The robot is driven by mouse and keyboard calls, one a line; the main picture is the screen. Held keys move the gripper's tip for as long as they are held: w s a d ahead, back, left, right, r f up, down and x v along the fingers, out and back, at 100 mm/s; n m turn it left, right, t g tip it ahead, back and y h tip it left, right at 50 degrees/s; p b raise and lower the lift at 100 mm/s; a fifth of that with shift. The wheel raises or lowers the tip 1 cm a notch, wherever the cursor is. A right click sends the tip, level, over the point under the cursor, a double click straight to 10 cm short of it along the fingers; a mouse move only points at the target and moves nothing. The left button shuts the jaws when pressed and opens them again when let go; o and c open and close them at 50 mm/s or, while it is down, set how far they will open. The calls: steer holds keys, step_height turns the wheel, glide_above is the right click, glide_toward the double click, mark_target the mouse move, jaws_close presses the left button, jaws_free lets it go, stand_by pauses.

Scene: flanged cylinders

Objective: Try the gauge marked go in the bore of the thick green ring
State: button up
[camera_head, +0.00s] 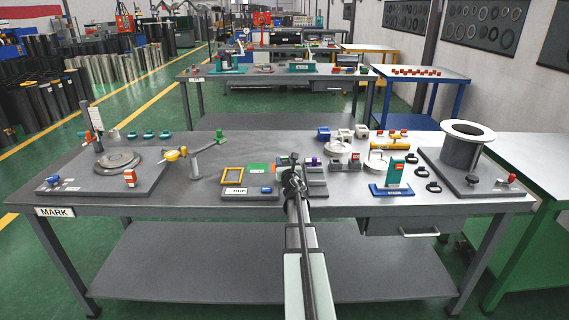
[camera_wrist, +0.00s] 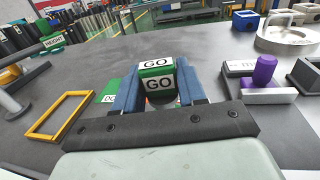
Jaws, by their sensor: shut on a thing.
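My gripper (camera_head: 291,178) is over the middle of the bench. The lower end of the gauge is hidden between the fingers. In the head view my gripper and arm mostly hide it. A green patch (camera_head: 260,170) lies just left of my gripper; it also shows with a white label in the wrist view (camera_wrist: 109,94). I cannot pick out the thick green ring for certain; several small green pieces (camera_head: 148,134) stand at the back left.
A yellow frame (camera_head: 232,175) lies left of my gripper. A purple-topped piece (camera_wrist: 264,72) stands close on the right. A flanged cylinder (camera_head: 463,150) stands far right, and a round disc fixture (camera_head: 118,160) far left.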

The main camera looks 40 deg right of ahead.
steer(key=shift+f, duration=1.6)
stand_by(3.4)
steer(key=shift+r, duration=0.1)
steer(key=shift+r, duration=3.3)
